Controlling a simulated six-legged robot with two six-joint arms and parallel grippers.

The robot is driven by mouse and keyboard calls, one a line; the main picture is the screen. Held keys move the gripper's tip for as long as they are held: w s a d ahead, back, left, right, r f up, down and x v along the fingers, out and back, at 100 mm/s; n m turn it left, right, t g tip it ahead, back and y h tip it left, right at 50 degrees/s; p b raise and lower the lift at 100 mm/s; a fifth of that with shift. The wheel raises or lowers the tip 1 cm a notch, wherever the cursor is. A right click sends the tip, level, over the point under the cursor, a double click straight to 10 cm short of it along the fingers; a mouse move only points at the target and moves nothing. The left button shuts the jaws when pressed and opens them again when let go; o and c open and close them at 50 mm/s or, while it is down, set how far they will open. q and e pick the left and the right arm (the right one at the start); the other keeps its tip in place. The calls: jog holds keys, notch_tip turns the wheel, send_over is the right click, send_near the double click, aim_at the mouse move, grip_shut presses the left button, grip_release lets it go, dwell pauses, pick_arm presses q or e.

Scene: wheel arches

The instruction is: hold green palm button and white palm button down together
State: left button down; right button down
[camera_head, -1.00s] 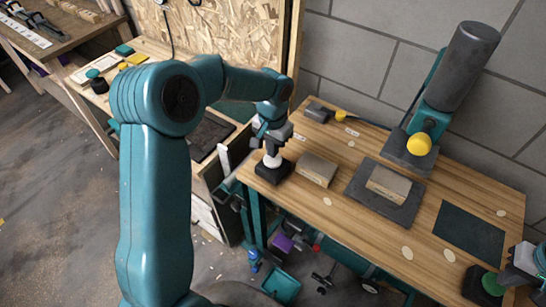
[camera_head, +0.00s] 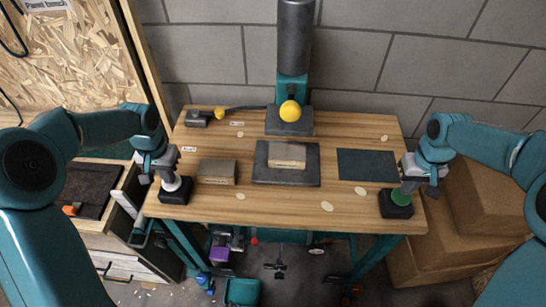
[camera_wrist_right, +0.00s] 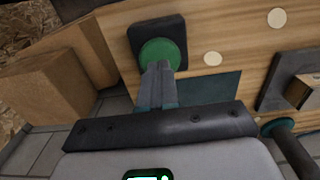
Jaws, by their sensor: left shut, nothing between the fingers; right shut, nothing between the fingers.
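The white palm button (camera_head: 174,185) sits on a black box at the left front corner of the wooden bench. My left gripper (camera_head: 168,174) is shut and empty, its tips at the top of the white button. The green palm button (camera_head: 401,198) sits on a black box at the right front corner. My right gripper (camera_head: 407,186) is shut and empty, its tips at the green button. In the right wrist view the shut fingers (camera_wrist_right: 159,70) overlap the near edge of the green dome (camera_wrist_right: 161,50). I cannot tell whether either button is pressed down.
Between the buttons, a dark plate (camera_head: 262,174) carries a tan block (camera_head: 287,154). Another block (camera_head: 217,171) lies near the white button. A press column with a yellow ball (camera_head: 290,111) stands at the back. Cardboard boxes (camera_head: 480,205) stand right of the bench.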

pick_arm(q)
jog(key=shift+f, duration=0.4)
pick_arm(e)
jog(key=shift+f, duration=1.25)
dwell(0.5)
dwell(0.9)
